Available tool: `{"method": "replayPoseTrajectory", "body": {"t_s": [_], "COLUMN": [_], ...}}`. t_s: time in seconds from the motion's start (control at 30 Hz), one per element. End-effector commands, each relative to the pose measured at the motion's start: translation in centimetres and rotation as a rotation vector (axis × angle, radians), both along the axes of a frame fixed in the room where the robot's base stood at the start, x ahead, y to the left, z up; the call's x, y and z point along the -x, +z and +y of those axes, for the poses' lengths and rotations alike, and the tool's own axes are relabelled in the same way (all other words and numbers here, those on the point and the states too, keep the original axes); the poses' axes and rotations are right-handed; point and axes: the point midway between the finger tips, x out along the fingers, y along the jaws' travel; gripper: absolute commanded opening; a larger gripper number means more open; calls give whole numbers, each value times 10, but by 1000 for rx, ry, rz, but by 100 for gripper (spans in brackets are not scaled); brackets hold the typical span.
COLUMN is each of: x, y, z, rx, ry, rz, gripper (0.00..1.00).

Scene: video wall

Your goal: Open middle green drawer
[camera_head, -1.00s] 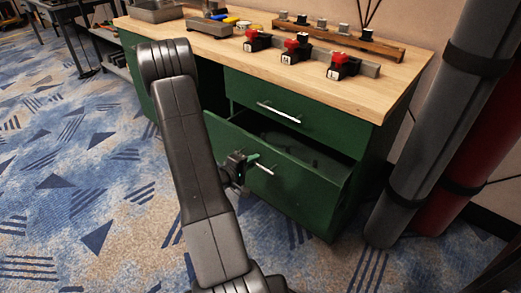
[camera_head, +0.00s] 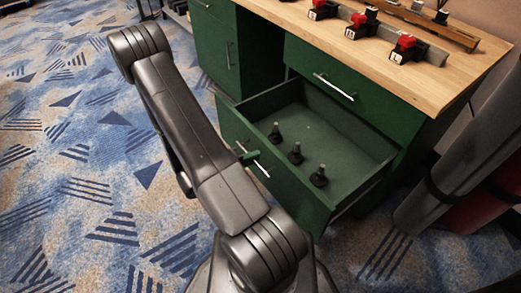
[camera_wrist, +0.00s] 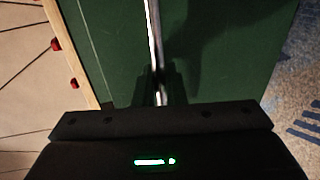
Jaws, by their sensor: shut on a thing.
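The green drawer (camera_head: 262,195) below the top drawer is pulled well out of the wooden-topped bench, and its inside shows. Three small dark pegs (camera_head: 297,153) stand on its floor. Its silver bar handle (camera_head: 262,170) is on the front face and also shows as a bright upright bar in the wrist view (camera_wrist: 153,40). My gripper (camera_head: 249,156) is at the handle and shut on it, partly hidden behind my arm. In the wrist view my dark fingers (camera_wrist: 160,92) close around the bar.
The top green drawer (camera_head: 325,88) with its own handle is shut. Red-and-black devices (camera_head: 362,24) stand on the wooden top (camera_head: 420,70). A grey column (camera_head: 465,185) stands at the right. Patterned carpet (camera_head: 90,190) is clear at the left.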

Motion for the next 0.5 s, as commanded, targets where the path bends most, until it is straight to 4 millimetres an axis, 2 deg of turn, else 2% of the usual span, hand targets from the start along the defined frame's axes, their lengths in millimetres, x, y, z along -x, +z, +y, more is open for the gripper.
{"method": "replayPoseTrajectory", "body": {"t_s": [0.47, 0.5], "x": [3, 3], "y": [0, 0], "z": [4, 4], "rx": [0, 0], "ry": [-1, -1], "rz": [-1, -1], "gripper": [0, 16]}}
